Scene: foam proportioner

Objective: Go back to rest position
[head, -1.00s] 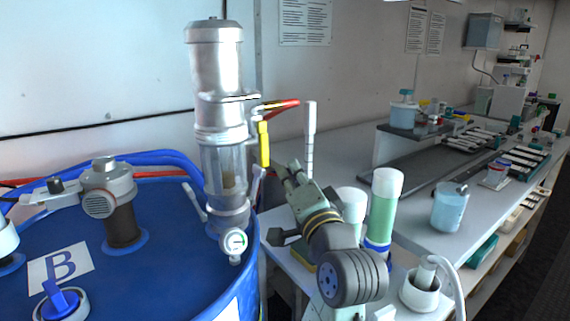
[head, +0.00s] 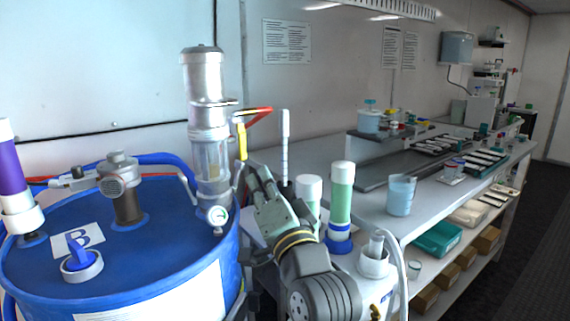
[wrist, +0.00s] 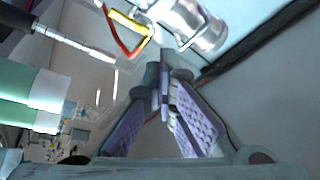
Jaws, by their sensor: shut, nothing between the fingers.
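My gripper (head: 260,180) is raised beside the blue drum (head: 130,270), just right of the metal and glass proportioner (head: 209,130). In the wrist view my gripper (wrist: 160,85) has its fingertips together with nothing between them. The proportioner stands upright on the drum and has a yellow handle (head: 241,140) and a red handle (head: 258,114) at its side. Both handles also show at the top of the wrist view, near the metal cylinder (wrist: 195,20). My gripper looks apart from the handles.
Green and white bottles (head: 340,195) stand close to the right of my arm, with a white-tipped rod (head: 285,145) behind. A bench (head: 330,155) with a beaker (head: 401,195) and racks runs along the wall. The dark floor (head: 500,250) at right is clear.

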